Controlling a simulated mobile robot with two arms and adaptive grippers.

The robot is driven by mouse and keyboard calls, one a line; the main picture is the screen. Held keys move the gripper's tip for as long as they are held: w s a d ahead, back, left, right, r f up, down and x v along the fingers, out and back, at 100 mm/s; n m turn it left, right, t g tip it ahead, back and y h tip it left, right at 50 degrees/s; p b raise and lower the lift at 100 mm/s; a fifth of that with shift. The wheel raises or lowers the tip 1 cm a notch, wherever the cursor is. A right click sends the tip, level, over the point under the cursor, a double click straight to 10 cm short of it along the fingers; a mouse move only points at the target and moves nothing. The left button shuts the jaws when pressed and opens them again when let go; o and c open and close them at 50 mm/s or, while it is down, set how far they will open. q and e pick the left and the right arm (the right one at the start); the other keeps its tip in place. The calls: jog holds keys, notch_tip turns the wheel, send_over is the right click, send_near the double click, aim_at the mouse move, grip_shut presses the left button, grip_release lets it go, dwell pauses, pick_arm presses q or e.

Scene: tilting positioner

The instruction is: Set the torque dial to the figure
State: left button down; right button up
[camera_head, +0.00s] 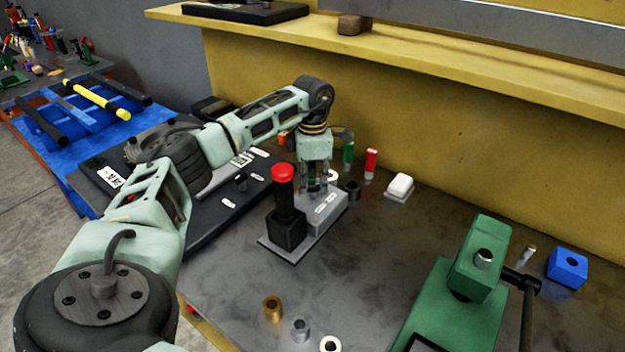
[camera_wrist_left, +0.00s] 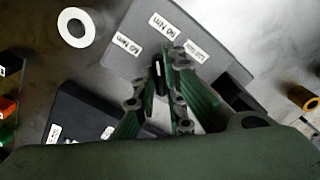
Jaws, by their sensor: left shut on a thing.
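The torque dial is a small black knob (camera_wrist_left: 158,74) on a grey box (camera_head: 324,212), which also fills the top of the left wrist view (camera_wrist_left: 150,30). White labels stand around the knob; they seem to read 60 Nm (camera_wrist_left: 127,44), 90 Nm (camera_wrist_left: 165,26) and 120 Nm (camera_wrist_left: 199,53), the last one least clear. My left gripper (camera_head: 316,190) points down at the box. Its green fingers (camera_wrist_left: 165,82) are shut on the dial knob and partly hide it. Which label the knob points to is unclear. My right gripper is not in view.
A black post with a red top (camera_head: 283,174) stands just left of the box. A black plate with labels (camera_head: 229,203) lies further left. A green fixture (camera_head: 465,285) and blue block (camera_head: 567,266) stand right. Red (camera_head: 371,163) and green (camera_head: 348,154) items stand behind.

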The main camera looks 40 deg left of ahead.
aim_at(312, 184)
pick_arm(q)
jog(key=n+p, duration=0.1)
jog(key=n, duration=0.3)
jog(key=shift+r+n, duration=0.1)
jog(key=shift+n, duration=0.2)
jog(key=shift+n+p, duration=0.7)
jog(key=shift+n, duration=1.6)
jog(key=c, duration=1.8)
grip_release()
notch_tip(312, 184, up, 12)
jog(key=shift+f, duration=0.1)
